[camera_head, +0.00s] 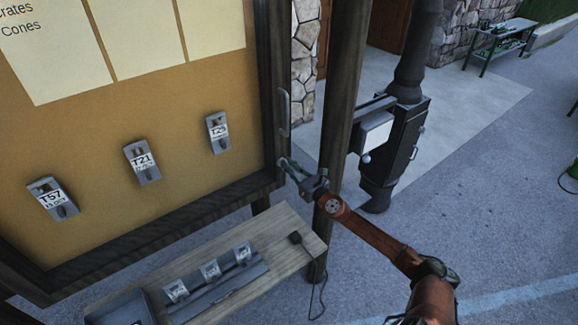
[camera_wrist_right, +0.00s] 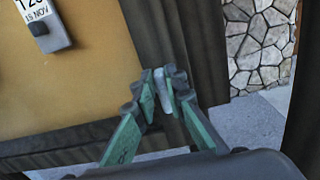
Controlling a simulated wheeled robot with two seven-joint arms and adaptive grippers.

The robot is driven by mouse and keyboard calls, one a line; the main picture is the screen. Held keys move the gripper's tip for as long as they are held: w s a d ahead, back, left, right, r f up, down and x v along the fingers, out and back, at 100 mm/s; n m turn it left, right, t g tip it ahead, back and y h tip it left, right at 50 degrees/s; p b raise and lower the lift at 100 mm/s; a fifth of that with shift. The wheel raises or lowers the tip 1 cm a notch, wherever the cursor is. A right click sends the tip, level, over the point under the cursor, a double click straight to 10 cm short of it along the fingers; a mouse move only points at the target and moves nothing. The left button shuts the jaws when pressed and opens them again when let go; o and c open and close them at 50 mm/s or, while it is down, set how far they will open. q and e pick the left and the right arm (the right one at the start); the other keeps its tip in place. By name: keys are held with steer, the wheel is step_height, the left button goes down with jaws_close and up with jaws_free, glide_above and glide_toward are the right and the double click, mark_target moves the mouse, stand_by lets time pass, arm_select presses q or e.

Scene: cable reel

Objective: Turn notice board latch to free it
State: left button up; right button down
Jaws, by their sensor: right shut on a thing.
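The notice board (camera_head: 100,125) has a yellow-brown panel in a dark wooden frame and fills the left of the head view. My right gripper (camera_head: 284,163) is at the lower right corner of the frame. In the wrist view its green fingers (camera_wrist_right: 168,82) are closed on a small grey latch piece (camera_wrist_right: 161,90) against the dark frame. The fingers hide most of the latch, so its angle is hard to tell. A grey vertical handle (camera_head: 284,112) is on the frame's right side, above the gripper. My left gripper is out of view.
Grey tag holders T57 (camera_head: 53,199), T21 (camera_head: 142,163) and a third (camera_head: 217,132) are on the panel. A wooden bench (camera_head: 290,222) below holds more holders. A dark post (camera_head: 343,110) stands right beside my gripper, with a stove-like unit (camera_head: 403,140) behind.

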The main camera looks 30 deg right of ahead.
steer(key=m, duration=0.2)
steer(key=d+m, duration=0.1)
steer(key=m, duration=0.5)
steer(key=shift+d+f+b, duration=0.3)
steer(key=shift+b, duration=0.05)
steer(key=m, duration=0.3)
steer(key=f+m+p, duration=0.1)
steer(key=m, duration=0.5)
steer(key=shift+w+d+f+m, duration=0.1)
steer(key=shift+d+f+m, duration=0.15)
steer(key=shift+d+m, duration=0.15)
steer(key=shift+f, duration=0.1)
steer(key=c, duration=2)
jaws_free()
steer(key=shift+o, duration=0.2)
